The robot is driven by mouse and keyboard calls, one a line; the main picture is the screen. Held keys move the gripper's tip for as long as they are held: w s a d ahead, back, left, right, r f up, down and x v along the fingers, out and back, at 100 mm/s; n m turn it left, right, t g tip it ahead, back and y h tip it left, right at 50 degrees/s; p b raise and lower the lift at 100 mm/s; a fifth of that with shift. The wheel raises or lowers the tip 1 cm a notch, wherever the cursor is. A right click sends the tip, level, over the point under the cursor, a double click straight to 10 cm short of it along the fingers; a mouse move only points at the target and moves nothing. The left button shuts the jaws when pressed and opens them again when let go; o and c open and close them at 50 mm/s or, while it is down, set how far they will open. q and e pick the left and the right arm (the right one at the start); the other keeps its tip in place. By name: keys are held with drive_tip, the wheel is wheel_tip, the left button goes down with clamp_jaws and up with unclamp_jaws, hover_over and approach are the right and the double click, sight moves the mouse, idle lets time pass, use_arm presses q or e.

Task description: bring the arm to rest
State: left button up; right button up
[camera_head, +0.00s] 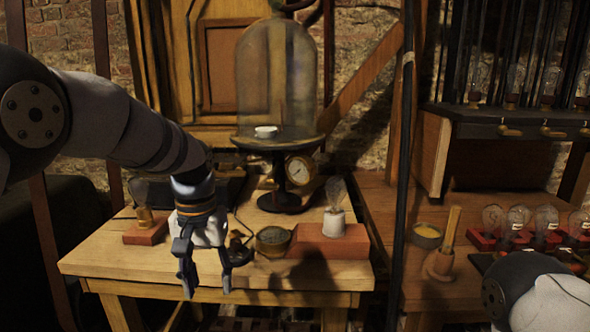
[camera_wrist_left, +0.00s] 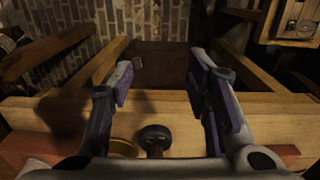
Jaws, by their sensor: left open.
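My left arm (camera_head: 125,130) comes in from the left in the head view. My left gripper (camera_head: 207,285) points down over the front part of the wooden table (camera_head: 130,262), with its fingers apart and nothing between them. In the left wrist view the open fingers (camera_wrist_left: 165,95) frame the table's front edge and the floor beyond it. My right gripper is not in view; only a part of my right arm (camera_head: 540,295) shows at the bottom right of the head view.
A glass bell jar (camera_head: 275,75) stands on a black pedestal with a gauge (camera_head: 299,169). A dark pole (camera_head: 402,190) stands right of the table.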

use_arm(q)
drive_tip(key=s+a+f, duration=0.1)
drive_tip(key=s+f, duration=0.1)
drive_tip(key=f, duration=0.5)
drive_tip(key=s+a+f, duration=0.1)
drive_tip(key=s+f, duration=0.1)
drive_tip(key=f, duration=0.5)
drive_tip(key=s+a+f+g, duration=0.1)
drive_tip(key=s+a+f, duration=0.1)
drive_tip(key=s+f, duration=0.9)
drive_tip(key=s+a, duration=0.1)
drive_tip(key=s, duration=1.2)
drive_tip(key=s+a+f+g, duration=0.1)
drive_tip(key=s, duration=1.2)
drive_tip(key=shift+s+a+f, duration=0.15)
drive_tip(key=shift+a+f, duration=0.1)
drive_tip(key=shift+a, duration=0.05)
